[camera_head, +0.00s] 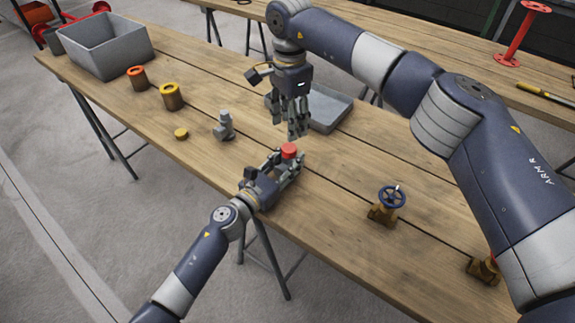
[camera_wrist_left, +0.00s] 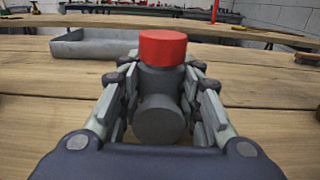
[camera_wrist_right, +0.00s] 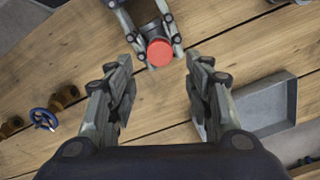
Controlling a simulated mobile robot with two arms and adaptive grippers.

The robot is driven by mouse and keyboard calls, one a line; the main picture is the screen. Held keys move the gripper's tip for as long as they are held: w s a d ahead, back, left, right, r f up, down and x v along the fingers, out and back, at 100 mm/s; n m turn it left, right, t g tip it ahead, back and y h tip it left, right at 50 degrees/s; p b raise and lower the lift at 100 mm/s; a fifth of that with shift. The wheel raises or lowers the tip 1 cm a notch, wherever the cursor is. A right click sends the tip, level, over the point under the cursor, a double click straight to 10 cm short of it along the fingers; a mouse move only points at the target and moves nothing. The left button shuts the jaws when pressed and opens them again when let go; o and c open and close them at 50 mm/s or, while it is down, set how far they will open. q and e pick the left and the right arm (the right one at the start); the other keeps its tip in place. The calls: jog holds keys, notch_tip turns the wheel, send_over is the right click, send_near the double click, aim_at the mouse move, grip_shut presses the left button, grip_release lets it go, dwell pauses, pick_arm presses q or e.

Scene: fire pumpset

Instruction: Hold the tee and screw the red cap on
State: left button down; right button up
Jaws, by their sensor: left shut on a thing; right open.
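The red cap (camera_head: 289,150) sits on top of the grey tee (camera_wrist_left: 158,118), and it also shows in the left wrist view (camera_wrist_left: 162,47) and the right wrist view (camera_wrist_right: 160,52). How far it is threaded cannot be told. My left gripper (camera_head: 288,168) is shut on the tee, one finger on each side, low over the table's front part. My right gripper (camera_head: 296,130) is open and empty, pointing down above and just behind the cap, apart from it. In the right wrist view its fingers (camera_wrist_right: 160,85) are spread with the cap beyond them.
A shallow grey tray (camera_head: 330,112) lies behind the right gripper. A grey fitting (camera_head: 225,126), a yellow cap (camera_head: 181,133) and two brass-coloured parts (camera_head: 172,97) stand to the left, with a grey bin (camera_head: 112,55) beyond. A blue-wheeled valve (camera_head: 386,205) stands to the right.

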aim_at(289, 148)
jog(key=shift+f, duration=4)
jog(key=c, duration=1.1)
jog(key=m, duration=0.5)
jog(key=shift+m, duration=0.4)
jog(key=m, duration=0.4)
jog(key=shift+m, duration=0.4)
jog(key=m, duration=0.9)
jog(key=o, duration=1.2)
